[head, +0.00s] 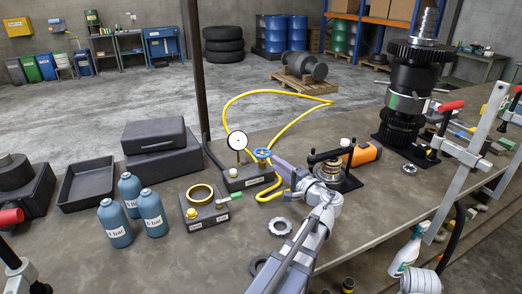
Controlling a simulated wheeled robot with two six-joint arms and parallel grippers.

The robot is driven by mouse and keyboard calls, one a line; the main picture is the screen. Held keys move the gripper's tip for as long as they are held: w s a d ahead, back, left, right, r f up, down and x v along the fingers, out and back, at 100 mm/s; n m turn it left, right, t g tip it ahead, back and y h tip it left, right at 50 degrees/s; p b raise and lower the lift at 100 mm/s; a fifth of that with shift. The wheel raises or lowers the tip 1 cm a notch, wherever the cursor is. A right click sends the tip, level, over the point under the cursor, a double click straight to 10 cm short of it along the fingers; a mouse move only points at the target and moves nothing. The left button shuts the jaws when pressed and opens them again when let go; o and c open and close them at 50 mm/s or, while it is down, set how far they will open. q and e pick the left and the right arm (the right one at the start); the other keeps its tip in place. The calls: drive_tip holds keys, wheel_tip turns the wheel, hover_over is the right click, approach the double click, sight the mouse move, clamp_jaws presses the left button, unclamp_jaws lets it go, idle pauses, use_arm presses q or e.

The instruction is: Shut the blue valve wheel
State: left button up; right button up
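The blue valve wheel (262,154) sits on a dark block (247,178) on the workbench. A round white gauge (238,140) stands on the same block, left of the wheel. A yellow hose (270,94) loops up behind it. My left arm reaches up from the bottom middle, and my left gripper (279,172) is just right of and slightly below the wheel. The fingertips are small and hard to separate, so I cannot tell whether they touch the wheel or are open.
Several blue bottles (152,212) and a block with a brass ring (202,205) stand left of the valve. A black fixture (337,172) and an orange cylinder (362,154) are close on the right. A tall gear stack (410,92) stands farther right.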

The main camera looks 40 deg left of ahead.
sight(257, 149)
use_arm(q)
drive_tip(key=x, duration=1.2)
